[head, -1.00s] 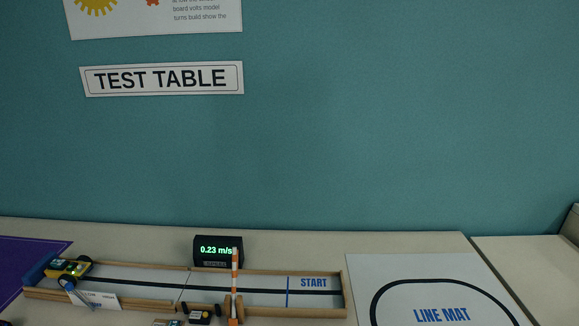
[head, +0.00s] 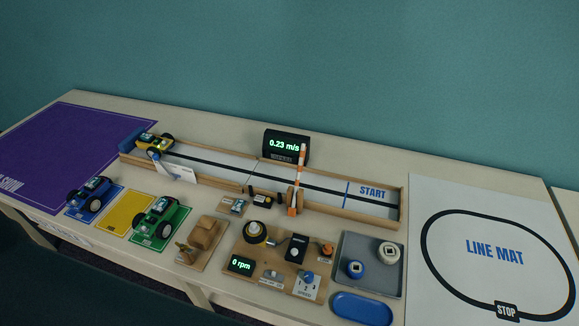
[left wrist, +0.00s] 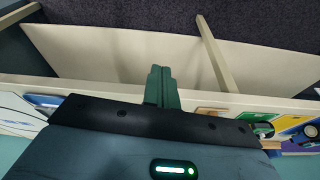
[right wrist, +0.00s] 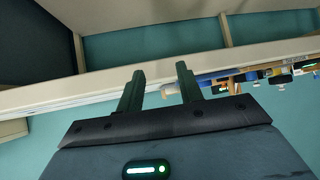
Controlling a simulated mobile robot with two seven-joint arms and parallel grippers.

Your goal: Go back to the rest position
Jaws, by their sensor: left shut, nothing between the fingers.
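My left gripper (left wrist: 160,86) shows in the left wrist view with its two fingers together and nothing between them. It hangs near the table's edge, apart from the objects on top. My right gripper (right wrist: 159,78) shows in the right wrist view with its fingers spread apart and nothing held between them. It is beside the table edge too. Neither gripper shows in the head view. The table (head: 245,124) carries a wooden test track with a yellow car (head: 155,143) at its left end, by a blue end block.
A speed display (head: 286,146) reads 0.23 m/s behind the track. Blue (head: 93,193) and green (head: 160,216) cars stand at the front left. A grey tray (head: 384,281) holds two wheels, beside a blue oval dish (head: 361,308). The line mat (head: 495,215) lies at right.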

